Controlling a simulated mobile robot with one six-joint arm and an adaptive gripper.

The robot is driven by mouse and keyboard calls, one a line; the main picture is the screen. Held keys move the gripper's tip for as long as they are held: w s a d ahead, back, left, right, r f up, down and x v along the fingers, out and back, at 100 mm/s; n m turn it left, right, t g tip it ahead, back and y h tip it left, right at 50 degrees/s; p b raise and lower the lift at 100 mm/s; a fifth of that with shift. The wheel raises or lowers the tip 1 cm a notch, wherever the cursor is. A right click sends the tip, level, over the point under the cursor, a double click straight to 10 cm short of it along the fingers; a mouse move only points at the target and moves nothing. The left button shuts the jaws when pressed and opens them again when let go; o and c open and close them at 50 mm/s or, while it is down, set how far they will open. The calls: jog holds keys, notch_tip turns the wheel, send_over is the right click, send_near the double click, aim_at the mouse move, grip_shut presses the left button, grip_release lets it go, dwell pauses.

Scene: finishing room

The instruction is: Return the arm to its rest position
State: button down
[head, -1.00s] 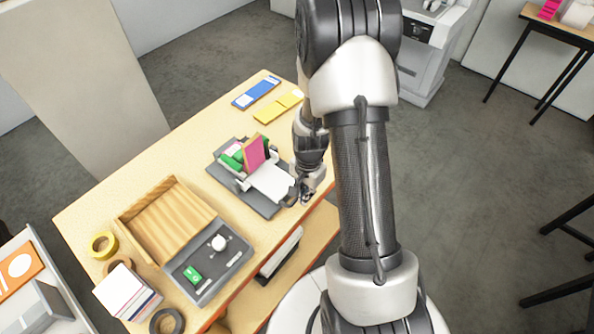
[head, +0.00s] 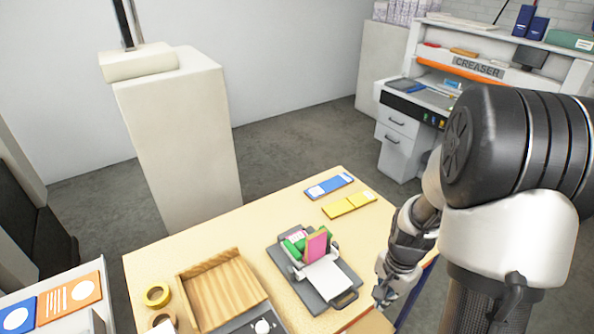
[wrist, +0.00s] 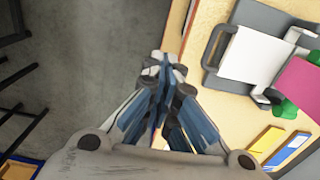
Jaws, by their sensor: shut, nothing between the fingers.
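My gripper (head: 386,293) is beside the right edge of the wooden table (head: 230,230) in the head view, apart from the things on it. In the wrist view my gripper (wrist: 165,62) is shut and empty, with the table edge and the grey floor beyond it. My arm (head: 505,230) stands at the right of the head view and hides part of the room behind it.
A grey device (head: 345,285) holding a white sheet (head: 325,280) and a pink card (head: 316,245) stands near my gripper. Blue (head: 329,186) and yellow (head: 349,205) strips and a wooden tray (head: 222,290) lie on the table. A creaser machine (head: 400,140) stands behind.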

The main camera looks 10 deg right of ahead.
jog(key=s+a+r+n+t+b, duration=0.1)
jog(key=a+r+n+t+b, duration=0.1)
jog(key=a+r+n+b, duration=0.5)
jog(key=s+a+r+n+t+b, duration=0.2)
jog(key=s+a+r+n+b, duration=0.2)
jog(key=s+a+n, duration=0.3)
jog(key=s+a+b, duration=0.1)
jog(key=s+a, duration=0.1)
jog(key=s, duration=0.1)
jog(key=shift+a+r+t, duration=0.2)
jog(key=shift+r+t, duration=0.1)
jog(key=shift+r, duration=0.05)
jog(key=c, duration=2.3)
grip_release()
